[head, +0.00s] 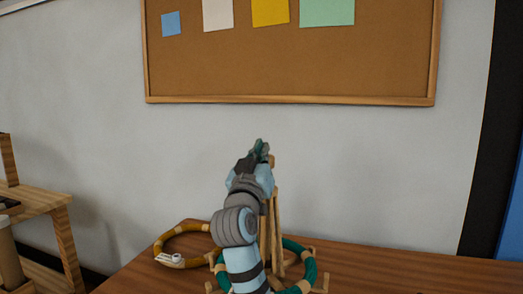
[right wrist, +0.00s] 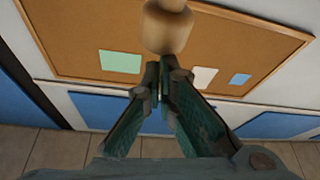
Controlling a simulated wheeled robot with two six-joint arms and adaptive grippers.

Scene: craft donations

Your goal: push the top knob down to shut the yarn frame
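The wooden yarn frame stands on the table, with its pale uprights (head: 278,235) partly hidden behind my right arm. Its rounded wooden top knob shows in the right wrist view (right wrist: 168,28), just off the fingertips and not between them. In the head view, a small part of the knob (head: 271,161) seems to show beside the gripper. My right gripper (head: 262,147) is at the height of the frame's top. Its fingers (right wrist: 164,72) converge at the tips with nothing seen between them. Whether they touch the knob is unclear. My left gripper is out of view.
A green ring (head: 309,262) lies around the frame's foot. A mustard ring (head: 186,228) with a small white piece (head: 171,259) lies to its left. The wooden table (head: 400,272) is clear at the right. A corkboard (head: 290,70) hangs behind; a wooden shelf (head: 35,203) stands left.

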